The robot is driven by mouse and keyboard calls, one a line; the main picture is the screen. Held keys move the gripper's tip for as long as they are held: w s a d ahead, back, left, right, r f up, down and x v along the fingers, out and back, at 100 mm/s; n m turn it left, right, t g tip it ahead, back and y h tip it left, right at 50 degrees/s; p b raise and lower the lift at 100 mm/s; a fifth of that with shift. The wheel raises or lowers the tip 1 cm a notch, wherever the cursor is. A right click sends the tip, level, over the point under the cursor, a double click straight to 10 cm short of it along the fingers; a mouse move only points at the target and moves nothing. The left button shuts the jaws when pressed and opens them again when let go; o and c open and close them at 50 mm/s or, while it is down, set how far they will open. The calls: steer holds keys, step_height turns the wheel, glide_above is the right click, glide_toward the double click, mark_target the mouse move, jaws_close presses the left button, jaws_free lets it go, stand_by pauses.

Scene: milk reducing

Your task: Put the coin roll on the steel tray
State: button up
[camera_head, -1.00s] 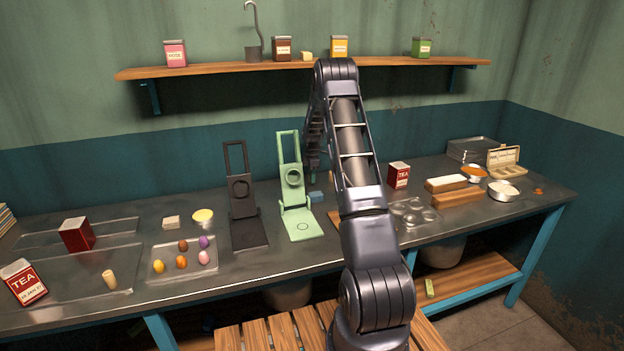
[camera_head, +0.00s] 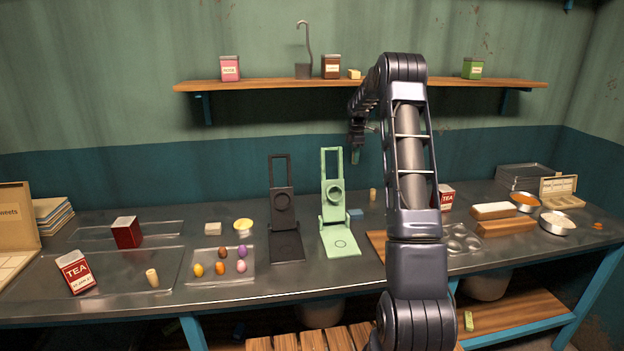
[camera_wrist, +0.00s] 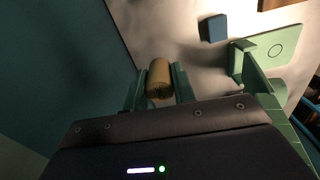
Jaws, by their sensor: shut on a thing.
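A tan cylinder, which I take to be the coin roll (camera_wrist: 159,80), is between the two green fingers of my gripper (camera_wrist: 158,92) in the wrist view. My gripper (camera_head: 355,157) is shut on it and hangs above the back of the counter, near the wall, in the head view. Which tray is the steel one is not certain. A grey metal tray (camera_head: 530,176) stands at the back right. Flat shiny trays lie at the left, one (camera_head: 112,292) under a tea tin and a pale cylinder.
A green press (camera_head: 338,235) and a dark press (camera_head: 286,245) stand mid-counter. A blue block (camera_head: 355,214) and a small tan cylinder (camera_head: 373,194) are beside the green press. Coloured eggs lie left of the presses. A wooden shelf (camera_head: 280,85) runs above.

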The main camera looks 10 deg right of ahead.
steer(key=shift+r, duration=0.2)
steer(key=w+a+f+m, duration=0.2)
steer(key=a+f+m, duration=0.1)
steer(key=a+m, duration=0.3)
steer(key=w+a+f+m, duration=0.2)
steer(key=a+f+m, duration=0.1)
steer(key=a+m, duration=0.35)
steer(key=s+a+n, duration=0.2)
steer(key=a+n, duration=0.1)
steer(key=a, duration=0.7)
steer(key=s+a+r+n, duration=0.1)
steer(key=s+a+n, duration=0.2)
steer(key=a, duration=0.8)
steer(key=s+a+n, duration=0.2)
steer(key=a+n, duration=0.2)
steer(key=a, duration=0.6)
steer(key=s+a+r+n, duration=0.3)
steer(key=s+a+n, duration=0.7)
steer(key=s+a, duration=0.5)
steer(key=s+a+r+n, duration=0.2)
steer(key=s+a+n, duration=0.8)
steer(key=s+a, duration=0.6)
steer(key=f, duration=0.6)
steer(key=w+a+f, duration=0.1)
steer(key=f, duration=0.6)
steer(key=w+a+f, duration=0.1)
steer(key=f, duration=0.5)
steer(key=shift+f, duration=0.2)
